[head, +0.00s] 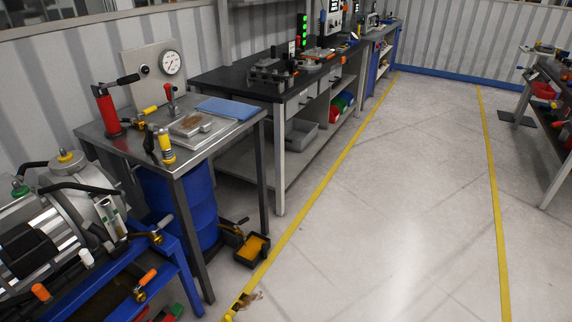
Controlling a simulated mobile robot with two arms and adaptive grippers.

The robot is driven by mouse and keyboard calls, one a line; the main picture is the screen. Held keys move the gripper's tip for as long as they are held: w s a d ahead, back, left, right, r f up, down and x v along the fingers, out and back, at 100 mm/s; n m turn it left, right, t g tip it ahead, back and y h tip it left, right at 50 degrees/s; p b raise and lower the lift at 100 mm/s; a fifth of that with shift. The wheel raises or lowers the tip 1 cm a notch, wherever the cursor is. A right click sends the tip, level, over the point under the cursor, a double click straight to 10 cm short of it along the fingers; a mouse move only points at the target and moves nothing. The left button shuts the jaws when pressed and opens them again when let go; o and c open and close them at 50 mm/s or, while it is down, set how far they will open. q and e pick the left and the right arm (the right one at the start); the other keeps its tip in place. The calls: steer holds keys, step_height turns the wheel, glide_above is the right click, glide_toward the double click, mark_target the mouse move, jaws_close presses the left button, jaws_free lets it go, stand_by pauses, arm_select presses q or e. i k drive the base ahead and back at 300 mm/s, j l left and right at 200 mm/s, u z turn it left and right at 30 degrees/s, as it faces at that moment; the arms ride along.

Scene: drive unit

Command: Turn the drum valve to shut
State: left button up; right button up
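A blue drum (184,205) stands under the metal workbench at the left, partly hidden by the bench legs and the blue frame in front. A small brass-coloured valve with a dark lever (235,230) sticks out at the drum's right side, low down. A black tray (241,260) holding yellow-orange contents sits on the floor below the valve. The valve is too small to tell its lever's position or whether anything flows. Neither of my grippers shows in the head view.
The metal workbench (205,150) carries a red cylinder (107,112), a gauge panel and tools. A machine (60,215) on a blue frame (185,275) stands at front left. A brown patch lies by the yellow floor line (298,212). The floor (400,200) to the right is open.

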mark_target(244, 220)
steer(key=i+u, duration=0.2)
steer(key=i, duration=0.2)
steer(key=i+l+u, duration=0.2)
steer(key=i, duration=0.2)
steer(key=i+l+u, duration=0.2)
steer(key=i, duration=0.2)
steer(key=l+u, duration=0.25)
steer(key=u, duration=0.15)
